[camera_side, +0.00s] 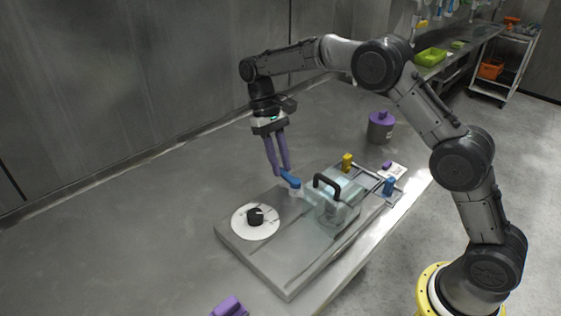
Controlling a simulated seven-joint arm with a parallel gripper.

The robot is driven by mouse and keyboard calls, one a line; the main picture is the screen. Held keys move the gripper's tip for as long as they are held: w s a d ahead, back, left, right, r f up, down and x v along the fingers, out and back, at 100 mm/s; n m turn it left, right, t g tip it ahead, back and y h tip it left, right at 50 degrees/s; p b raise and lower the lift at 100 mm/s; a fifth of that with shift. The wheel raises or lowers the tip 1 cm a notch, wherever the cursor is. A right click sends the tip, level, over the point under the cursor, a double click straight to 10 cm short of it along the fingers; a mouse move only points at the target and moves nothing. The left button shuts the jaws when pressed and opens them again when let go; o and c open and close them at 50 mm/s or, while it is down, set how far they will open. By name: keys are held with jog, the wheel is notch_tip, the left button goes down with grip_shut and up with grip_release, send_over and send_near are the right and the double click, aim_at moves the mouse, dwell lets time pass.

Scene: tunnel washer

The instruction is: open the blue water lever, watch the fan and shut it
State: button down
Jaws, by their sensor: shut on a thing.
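The blue water lever (291,180) sits on the grey board at the left end of a clear box-shaped tunnel (339,204) with a black handle. My gripper (282,172), with purple fingers, points down from above and is shut on the lever's far left end. I cannot make out the fan clearly, nor whether anything turns.
The grey board (290,284) rests on a grey table. A yellow piece (347,161) and a blue piece (389,185) stand on pipework to the right. A purple-lidded pot (380,127) is behind, and a purple object (229,306) lies at the front edge. The table's left side is clear.

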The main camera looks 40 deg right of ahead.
jog(key=shift+r, duration=0.1)
jog(key=c, duration=0.7)
grip_release()
jog(key=shift+v, duration=3.7)
